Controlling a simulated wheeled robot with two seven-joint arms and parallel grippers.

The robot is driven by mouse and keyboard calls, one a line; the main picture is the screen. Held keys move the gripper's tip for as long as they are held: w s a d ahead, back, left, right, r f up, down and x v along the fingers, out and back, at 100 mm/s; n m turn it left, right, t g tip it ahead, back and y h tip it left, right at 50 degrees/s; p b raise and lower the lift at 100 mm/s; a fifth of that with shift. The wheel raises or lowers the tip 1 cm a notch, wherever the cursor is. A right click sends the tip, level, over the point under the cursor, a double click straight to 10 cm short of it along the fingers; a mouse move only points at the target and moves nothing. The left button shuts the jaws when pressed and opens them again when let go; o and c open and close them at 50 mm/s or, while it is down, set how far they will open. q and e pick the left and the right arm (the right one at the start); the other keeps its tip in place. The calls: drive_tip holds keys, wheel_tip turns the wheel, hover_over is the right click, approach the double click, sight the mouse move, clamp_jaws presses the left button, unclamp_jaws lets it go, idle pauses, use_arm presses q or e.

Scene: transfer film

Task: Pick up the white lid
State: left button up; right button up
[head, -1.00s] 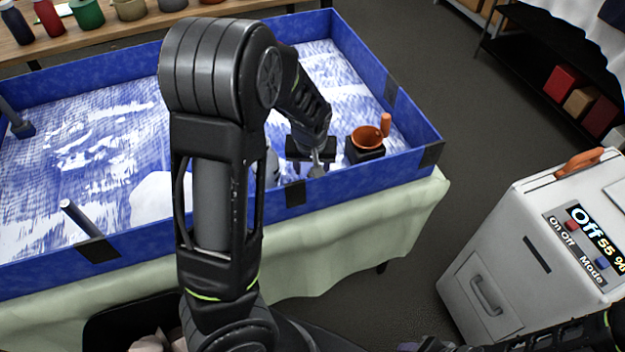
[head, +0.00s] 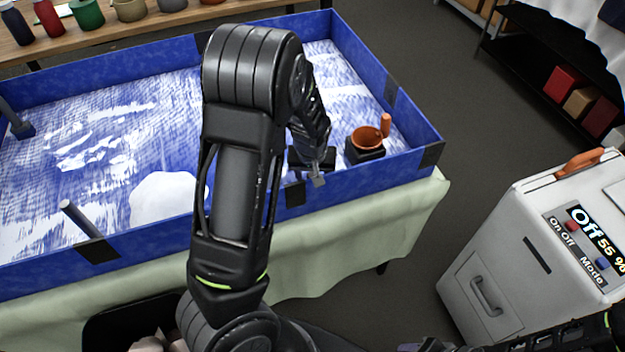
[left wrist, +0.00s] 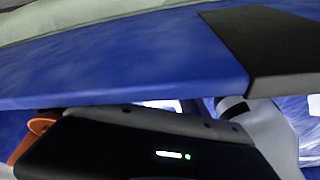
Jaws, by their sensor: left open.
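I cannot make out a white lid for certain. A smooth white rounded patch (head: 163,198) lies on the floor of the blue-walled tray (head: 60,262), left of my left forearm. My left gripper (head: 316,172) is open, low by the tray's front wall and left of the orange cup (head: 367,138). It shows nothing held. The left wrist view shows the tray's blue rim (left wrist: 120,65) close up, and a pale grey rounded part (left wrist: 268,130) that I cannot identify. My right gripper (head: 428,345) is only partly in view at the bottom edge.
The orange cup sits on a black block (head: 364,153) in the tray's right corner. Black clips (head: 296,193) sit on the front wall. A white machine (head: 530,250) reading "Off" stands at right. Several jars (head: 88,12) line a shelf behind. My left arm hides part of the tray.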

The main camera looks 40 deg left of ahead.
use_arm(q)
drive_tip(key=shift+c, duration=0.5)
clamp_jaws()
